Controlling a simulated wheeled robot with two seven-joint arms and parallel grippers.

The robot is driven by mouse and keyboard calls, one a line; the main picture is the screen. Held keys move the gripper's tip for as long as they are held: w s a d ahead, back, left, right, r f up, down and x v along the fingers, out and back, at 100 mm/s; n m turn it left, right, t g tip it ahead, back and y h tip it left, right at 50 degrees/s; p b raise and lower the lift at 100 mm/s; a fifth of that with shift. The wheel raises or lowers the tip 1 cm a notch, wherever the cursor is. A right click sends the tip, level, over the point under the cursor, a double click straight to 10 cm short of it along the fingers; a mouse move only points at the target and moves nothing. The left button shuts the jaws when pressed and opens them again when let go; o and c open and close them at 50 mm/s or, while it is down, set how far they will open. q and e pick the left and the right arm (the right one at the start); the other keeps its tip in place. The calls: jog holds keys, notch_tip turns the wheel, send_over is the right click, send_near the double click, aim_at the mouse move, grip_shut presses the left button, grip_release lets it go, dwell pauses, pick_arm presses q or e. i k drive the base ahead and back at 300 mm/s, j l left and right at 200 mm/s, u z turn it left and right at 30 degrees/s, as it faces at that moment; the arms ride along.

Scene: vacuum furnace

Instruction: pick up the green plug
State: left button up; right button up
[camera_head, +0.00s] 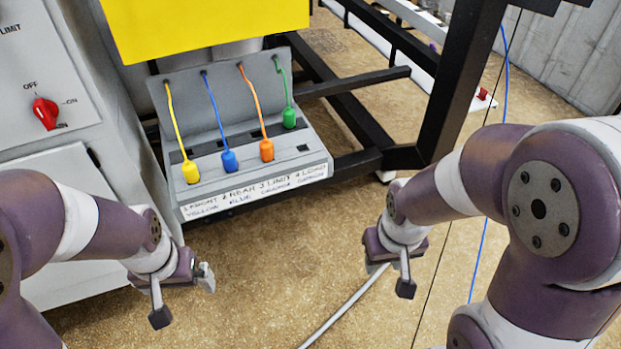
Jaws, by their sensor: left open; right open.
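The green plug (289,117) stands upright at the right end of a row of plugs on the grey panel (222,139). A green cable runs from its top up to the panel's back wall. The yellow plug (190,171), blue plug (229,160) and orange plug (266,150) stand to its left. My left gripper (183,298) is open and empty, in front of and below the panel. My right gripper (388,277) is open and empty, to the right of and below the green plug. Neither gripper touches a plug.
A grey cabinet with a red knob (46,112) stands at the left. A yellow panel (200,22) hangs above the plug row. A black metal frame (455,90) stands right of and behind the panel. The floor in front is mostly clear, with a blue cable at right.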

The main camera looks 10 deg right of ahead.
aim_at(289, 114)
jog(key=i+l+u, duration=0.1)
jog(key=i+l, duration=0.15)
jog(key=i+l+u, duration=0.1)
jog(key=l, duration=0.3)
jog(key=i+l+u, duration=0.1)
jog(key=i+l, duration=0.45)
jog(key=l, duration=0.15)
jog(key=i+l+u, duration=0.15)
jog(key=l, duration=0.2)
jog(key=i+l+u, duration=0.1)
jog(key=i+l, duration=0.15)
jog(key=i+l+u, duration=0.1)
jog(key=l, duration=0.4)
